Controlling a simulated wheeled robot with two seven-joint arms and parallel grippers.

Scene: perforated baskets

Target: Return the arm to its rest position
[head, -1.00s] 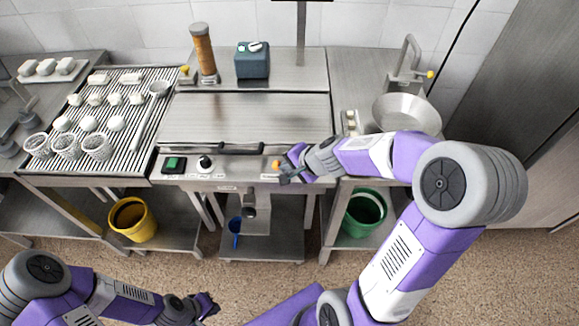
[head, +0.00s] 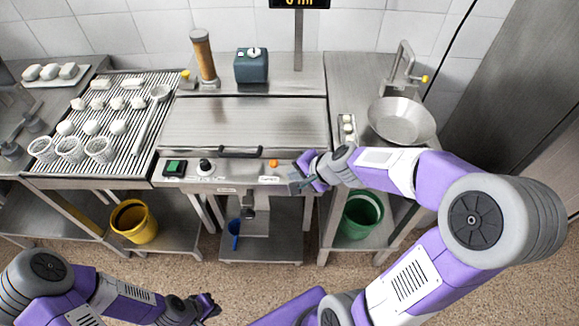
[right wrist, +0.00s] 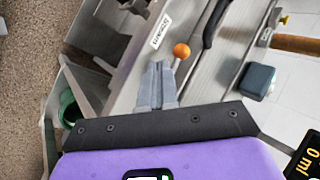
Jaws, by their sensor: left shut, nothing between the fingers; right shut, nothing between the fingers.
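My right gripper (head: 300,183) is shut and empty, just in front of the right end of the steel fryer's control panel (head: 228,172), near its orange knob (head: 273,163). In the right wrist view the shut fingers (right wrist: 157,85) show with nothing between them, and the orange knob (right wrist: 181,51) lies just beyond them. I cannot tell whether they touch the panel. My left gripper (head: 212,306) is shut and empty, low over the floor at the bottom left.
A slatted rack (head: 122,148) with white pieces and perforated baskets (head: 69,149) stands at the left. A steel bowl (head: 402,121) sits on the right counter. A yellow bucket (head: 133,221) and a green bucket (head: 362,215) stand below. The floor in front is clear.

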